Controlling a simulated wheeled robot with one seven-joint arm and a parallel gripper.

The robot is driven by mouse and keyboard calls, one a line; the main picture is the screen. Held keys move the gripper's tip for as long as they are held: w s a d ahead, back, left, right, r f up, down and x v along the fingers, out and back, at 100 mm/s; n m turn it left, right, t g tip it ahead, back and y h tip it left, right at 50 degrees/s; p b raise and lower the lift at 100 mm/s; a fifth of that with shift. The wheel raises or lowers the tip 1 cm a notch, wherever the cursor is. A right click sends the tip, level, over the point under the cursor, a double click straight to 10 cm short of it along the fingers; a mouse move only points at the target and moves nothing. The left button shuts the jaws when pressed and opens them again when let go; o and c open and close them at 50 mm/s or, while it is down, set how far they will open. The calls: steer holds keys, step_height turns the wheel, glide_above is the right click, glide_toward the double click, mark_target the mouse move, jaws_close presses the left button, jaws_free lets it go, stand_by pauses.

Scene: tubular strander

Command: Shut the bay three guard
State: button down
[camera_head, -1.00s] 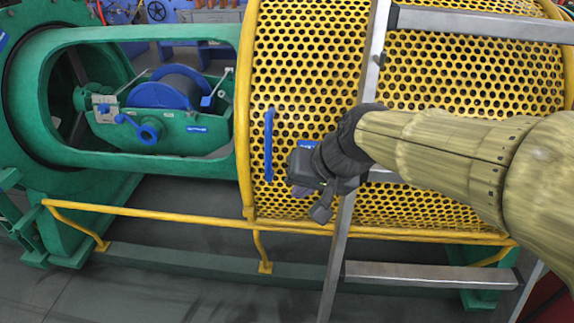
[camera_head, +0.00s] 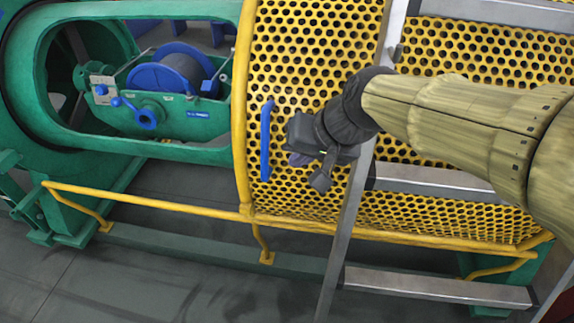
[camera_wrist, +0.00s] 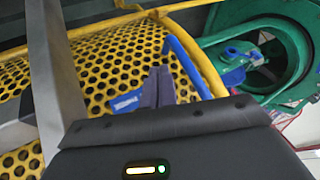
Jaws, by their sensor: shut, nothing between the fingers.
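The yellow perforated guard (camera_head: 312,50) covers the right part of the machine in the head view. Its blue upright handle (camera_head: 266,142) is near its left edge. The handle also shows in the wrist view (camera_wrist: 188,65), just beside my fingertips. My gripper (camera_head: 299,159) is shut and empty, a little right of the handle in the head view. The wrist view shows its dark fingers (camera_wrist: 158,88) together in front of the guard mesh. Whether the fingers touch the handle I cannot tell. A blue label (camera_wrist: 126,102) on the guard is partly hidden by my gripper.
Left of the guard is an open bay in the green frame (camera_head: 60,120), with a blue reel (camera_head: 175,72) inside. A yellow rail (camera_head: 150,210) runs low along the front. A grey metal post (camera_head: 345,235) with crossbars stands before the guard, close to my arm.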

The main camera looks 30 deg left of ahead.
steer(key=b, duration=0.3)
glide_toward(280, 173)
steer(key=a+f, duration=0.1)
steer(key=s+a+f, duration=0.1)
steer(key=f, duration=0.1)
steer(key=shift+s+a+f, duration=0.35)
steer(key=shift+a+f, duration=0.05)
steer(key=shift+w+a+f, duration=0.15)
steer(key=shift+a+f, duration=0.25)
steer(key=shift+f, duration=0.05)
